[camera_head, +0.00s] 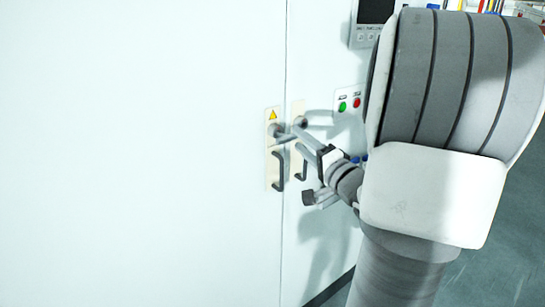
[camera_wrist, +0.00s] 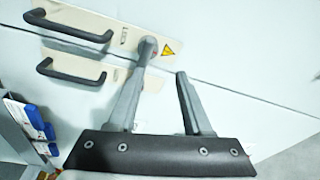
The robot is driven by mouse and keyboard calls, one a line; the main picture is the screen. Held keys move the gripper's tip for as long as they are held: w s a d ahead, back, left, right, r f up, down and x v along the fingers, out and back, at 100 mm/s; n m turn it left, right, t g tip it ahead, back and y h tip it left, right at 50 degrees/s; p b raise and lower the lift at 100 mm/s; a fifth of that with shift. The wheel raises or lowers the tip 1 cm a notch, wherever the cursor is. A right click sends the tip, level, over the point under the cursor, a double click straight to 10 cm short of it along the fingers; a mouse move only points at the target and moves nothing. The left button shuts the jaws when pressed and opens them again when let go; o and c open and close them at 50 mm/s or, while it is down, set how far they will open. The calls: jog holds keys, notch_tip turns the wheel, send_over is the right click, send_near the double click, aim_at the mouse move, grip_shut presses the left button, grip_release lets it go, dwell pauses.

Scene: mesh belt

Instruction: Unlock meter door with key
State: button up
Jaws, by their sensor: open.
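The pale cabinet door (camera_head: 150,150) meets its neighbour at a vertical seam. A beige plate with a yellow warning triangle (camera_head: 272,115) and a black handle (camera_head: 279,170) is left of the seam; the plate also shows in the wrist view (camera_wrist: 88,23). A grey round-headed piece (camera_wrist: 147,47) stands at this plate beside the triangle; I cannot tell whether it is the key or a lock knob. My gripper (camera_head: 299,134) is open in front of the plates. In the wrist view its fingers (camera_wrist: 163,66) are apart, the left tip overlapping the grey piece. Contact is unclear.
A second plate with a black handle (camera_wrist: 72,70) lies just across the seam. Blue parts (camera_wrist: 35,116) sit near the lower left in the wrist view.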

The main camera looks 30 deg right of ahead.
aim_at(289, 140)
jog(key=s+d+f+m+y, duration=0.1)
jog(key=s+f+m+y, duration=0.1)
jog(key=s+f, duration=0.15)
jog(key=w, duration=0.2)
jog(key=w+r+b, duration=0.1)
jog(key=w, duration=0.2)
jog(key=w+b, duration=0.1)
jog(key=w, duration=0.1)
jog(key=shift+w+a+r, duration=0.2)
jog(key=shift+w+r, duration=0.1)
jog(key=shift+w+a+p, duration=0.1)
jog(key=shift+w+p, duration=0.25)
jog(key=shift+w, duration=0.6)
grip_shut()
dwell(1.3)
